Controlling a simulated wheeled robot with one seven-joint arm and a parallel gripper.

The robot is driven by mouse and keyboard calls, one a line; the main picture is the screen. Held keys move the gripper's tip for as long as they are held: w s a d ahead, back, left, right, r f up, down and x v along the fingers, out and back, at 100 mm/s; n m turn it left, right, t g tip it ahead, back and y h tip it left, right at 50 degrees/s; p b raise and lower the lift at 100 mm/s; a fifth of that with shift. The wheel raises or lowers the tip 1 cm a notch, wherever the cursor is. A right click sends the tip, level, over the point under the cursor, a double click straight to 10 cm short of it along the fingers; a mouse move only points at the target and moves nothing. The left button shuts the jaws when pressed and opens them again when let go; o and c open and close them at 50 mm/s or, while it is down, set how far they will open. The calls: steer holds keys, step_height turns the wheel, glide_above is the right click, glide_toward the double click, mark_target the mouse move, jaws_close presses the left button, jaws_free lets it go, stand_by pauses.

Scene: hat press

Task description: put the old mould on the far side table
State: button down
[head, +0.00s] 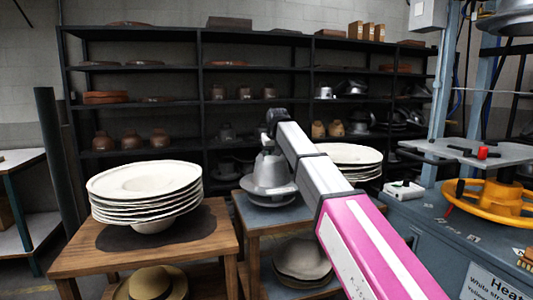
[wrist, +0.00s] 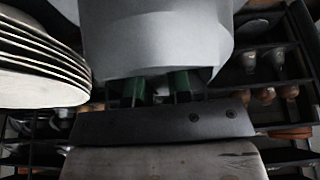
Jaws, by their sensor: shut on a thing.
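The old mould is a grey metal hat form (head: 270,172) with a rounded crown and wide brim. In the head view it is upright, over the blue-grey top of a small wooden side table (head: 254,223). I cannot tell whether its brim rests on that top or hangs just above it. In the wrist view the mould (wrist: 155,35) fills the top middle. My gripper (wrist: 157,88) is shut on it, with green finger pads against its underside edge. In the head view my wrist is above the crown and the fingertips are hard to make out.
A stack of white hat bodies (head: 145,190) stands on a wooden table (head: 205,235) at left, close to the mould. Another white stack (head: 350,155) is behind my arm. A dark shelf rack (head: 190,75) fills the back wall. A press with a yellow wheel (head: 490,200) stands at right.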

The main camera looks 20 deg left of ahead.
steer(key=shift+f, duration=2.1)
steer(key=c, duration=1)
jaws_free()
steer(key=shift+c, duration=0.2)
steer(key=v, duration=1.2)
steer(key=shift+w, duration=0.1)
